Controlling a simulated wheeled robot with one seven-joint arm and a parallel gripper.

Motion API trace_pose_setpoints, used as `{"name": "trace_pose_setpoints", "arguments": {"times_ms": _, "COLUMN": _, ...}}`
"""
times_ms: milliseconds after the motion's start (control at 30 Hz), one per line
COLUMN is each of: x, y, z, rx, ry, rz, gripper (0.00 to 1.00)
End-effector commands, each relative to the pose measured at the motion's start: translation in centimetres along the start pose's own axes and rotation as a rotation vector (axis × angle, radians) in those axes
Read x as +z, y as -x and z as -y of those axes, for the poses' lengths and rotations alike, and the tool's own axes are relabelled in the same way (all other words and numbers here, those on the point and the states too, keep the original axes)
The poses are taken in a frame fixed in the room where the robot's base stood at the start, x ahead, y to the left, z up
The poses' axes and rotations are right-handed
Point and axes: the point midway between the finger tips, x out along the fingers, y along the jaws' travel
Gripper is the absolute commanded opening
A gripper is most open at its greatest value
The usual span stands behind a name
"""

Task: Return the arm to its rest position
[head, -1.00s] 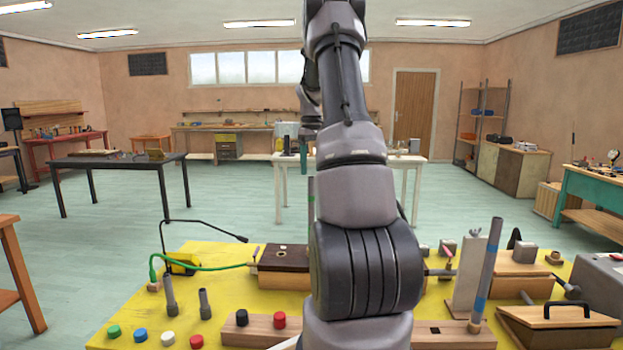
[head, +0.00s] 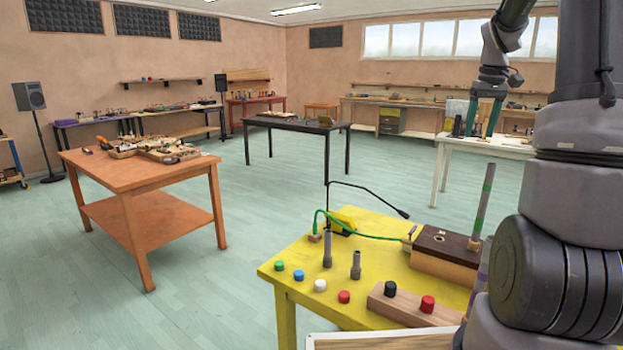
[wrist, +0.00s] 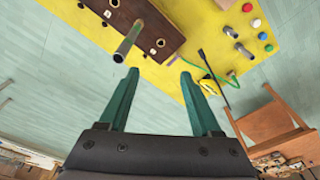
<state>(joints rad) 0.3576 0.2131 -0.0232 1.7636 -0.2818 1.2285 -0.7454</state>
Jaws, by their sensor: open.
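My gripper (head: 487,95) is at the upper right of the head view, held high in the air in front of the white table, with its green fingers pointing down. In the wrist view my gripper (wrist: 158,78) shows two green fingers spread apart with nothing between them. Beyond the fingers, the yellow table (wrist: 205,55) lies below with a dark-topped wooden box (wrist: 165,22) and an upright grey tube (wrist: 130,40). My arm fills the right side of the head view and hides part of the yellow table.
The yellow table (head: 285,310) carries coloured knobs, grey pegs, a green cable and a wooden block (head: 415,305). An orange table (head: 130,165) with parts stands left, a black table (head: 292,126) behind, a white table (head: 485,147) at right. Open floor (head: 220,285) lies between them.

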Motion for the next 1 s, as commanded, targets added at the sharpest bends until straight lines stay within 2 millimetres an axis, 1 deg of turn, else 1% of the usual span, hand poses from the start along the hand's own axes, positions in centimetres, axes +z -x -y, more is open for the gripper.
{"name": "trace_pose_setpoints", "arguments": {"times_ms": 33, "x": 1.0, "y": 1.8, "z": 2.0, "rx": -0.001, "ry": -0.014, "rz": -0.036, "gripper": 0.65}}
{"name": "trace_pose_setpoints", "arguments": {"times_ms": 100, "x": 2.4, "y": 3.5, "z": 4.5, "rx": -0.007, "ry": -0.042, "rz": -0.076, "gripper": 0.65}}
{"name": "trace_pose_setpoints", "arguments": {"times_ms": 167, "x": 3.7, "y": 4.8, "z": 6.5, "rx": -0.016, "ry": -0.067, "rz": -0.111, "gripper": 0.65}}
{"name": "trace_pose_setpoints", "arguments": {"times_ms": 200, "x": 4.7, "y": 5.6, "z": 7.8, "rx": -0.022, "ry": -0.082, "rz": -0.134, "gripper": 0.65}}
{"name": "trace_pose_setpoints", "arguments": {"times_ms": 267, "x": 6.2, "y": 6.7, "z": 9.6, "rx": -0.034, "ry": -0.109, "rz": -0.169, "gripper": 0.65}}
{"name": "trace_pose_setpoints", "arguments": {"times_ms": 400, "x": 10.1, "y": 8.6, "z": 13.6, "rx": -0.071, "ry": -0.167, "rz": -0.245, "gripper": 0.65}}
{"name": "trace_pose_setpoints", "arguments": {"times_ms": 467, "x": 11.9, "y": 9.2, "z": 15.1, "rx": -0.09, "ry": -0.191, "rz": -0.277, "gripper": 0.65}}
{"name": "trace_pose_setpoints", "arguments": {"times_ms": 500, "x": 13.1, "y": 9.4, "z": 16.1, "rx": -0.105, "ry": -0.208, "rz": -0.296, "gripper": 0.65}}
{"name": "trace_pose_setpoints", "arguments": {"times_ms": 567, "x": 14.9, "y": 9.8, "z": 17.4, "rx": -0.128, "ry": -0.233, "rz": -0.327, "gripper": 0.65}}
{"name": "trace_pose_setpoints", "arguments": {"times_ms": 600, "x": 16.2, "y": 9.9, "z": 18.2, "rx": -0.144, "ry": -0.25, "rz": -0.345, "gripper": 0.65}}
{"name": "trace_pose_setpoints", "arguments": {"times_ms": 700, "x": 19.1, "y": 9.9, "z": 19.9, "rx": -0.185, "ry": -0.291, "rz": -0.386, "gripper": 0.65}}
{"name": "trace_pose_setpoints", "arguments": {"times_ms": 800, "x": 21.3, "y": 9.6, "z": 21.1, "rx": -0.222, "ry": -0.323, "rz": -0.417, "gripper": 0.65}}
{"name": "trace_pose_setpoints", "arguments": {"times_ms": 900, "x": 22.8, "y": 9.4, "z": 21.9, "rx": -0.249, "ry": -0.346, "rz": -0.437, "gripper": 0.65}}
{"name": "trace_pose_setpoints", "arguments": {"times_ms": 1000, "x": 23.5, "y": 9.2, "z": 22.2, "rx": -0.263, "ry": -0.36, "rz": -0.446, "gripper": 0.65}}
